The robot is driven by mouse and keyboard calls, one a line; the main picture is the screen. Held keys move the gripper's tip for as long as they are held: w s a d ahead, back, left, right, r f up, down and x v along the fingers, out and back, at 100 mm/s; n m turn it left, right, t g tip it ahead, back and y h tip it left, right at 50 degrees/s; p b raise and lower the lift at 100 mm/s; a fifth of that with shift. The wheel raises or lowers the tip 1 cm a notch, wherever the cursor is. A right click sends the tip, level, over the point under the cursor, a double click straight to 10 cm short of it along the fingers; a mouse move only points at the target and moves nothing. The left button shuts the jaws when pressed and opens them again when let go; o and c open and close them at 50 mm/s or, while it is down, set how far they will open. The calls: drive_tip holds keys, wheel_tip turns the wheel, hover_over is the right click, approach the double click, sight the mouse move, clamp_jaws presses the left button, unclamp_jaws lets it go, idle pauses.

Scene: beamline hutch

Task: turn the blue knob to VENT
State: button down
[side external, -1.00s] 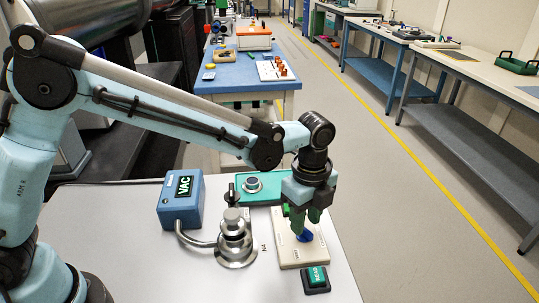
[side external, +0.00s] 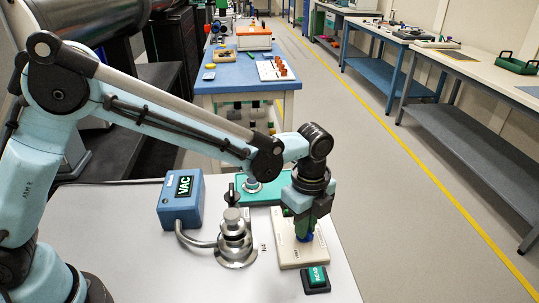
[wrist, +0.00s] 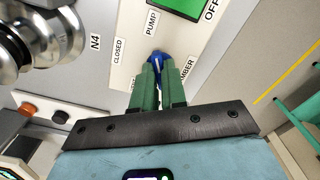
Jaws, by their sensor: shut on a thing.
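The blue knob (side external: 304,237) stands on a cream panel (side external: 288,252) near the table's right edge. My gripper (side external: 304,228) points down over it, with its green fingers shut on the knob. In the wrist view, the fingertips (wrist: 160,72) close around the blue knob (wrist: 157,57), which is mostly hidden between them. Printed words around it include CLOSED, PUMP and a partly covered one ending in MBER. I see no readable VENT mark, and I cannot tell which word the knob points to.
A blue box (side external: 181,206) with a VAC display and a metal valve fitting (side external: 235,243) stand left of the panel. A teal box (side external: 262,188) lies behind. A green button on a black base (side external: 316,279) sits in front.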

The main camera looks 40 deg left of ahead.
drive_tip(key=shift+n, duration=0.4)
drive_tip(key=n, duration=1.7)
drive_tip(key=shift+s, duration=0.1)
drive_tip(key=n, duration=0.6)
idle(0.4)
drive_tip(key=c, duration=1.2)
unclamp_jaws()
